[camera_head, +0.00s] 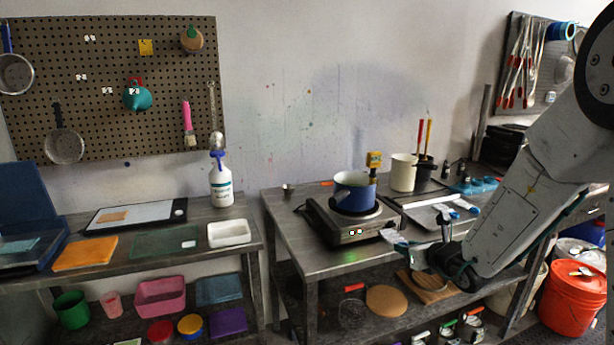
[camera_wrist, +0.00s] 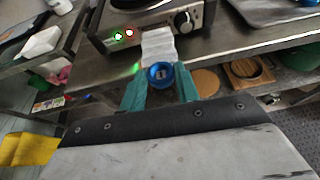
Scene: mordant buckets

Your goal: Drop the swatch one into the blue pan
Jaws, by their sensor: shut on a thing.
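A pale, whitish swatch (camera_wrist: 158,44) sticks out beyond the fingertips of my gripper (camera_wrist: 159,80) in the wrist view. A round blue part (camera_wrist: 160,75) sits between the teal fingers, which are shut on the held piece. The swatch also shows in the head view (camera_head: 393,236), near the front edge of the bench. The blue pan (camera_head: 354,194) stands upright on the hot plate, behind and left of my gripper. The swatch is apart from the pan and lower than its rim. The pan's inside is mostly hidden.
The hot plate (camera_head: 344,222) has lit lamps on its front. A yellow-topped object (camera_head: 374,160) rises by the pan's right rim. A white container (camera_head: 402,172) and a metal tray (camera_head: 440,215) stand to the right. A shelf lies below the bench.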

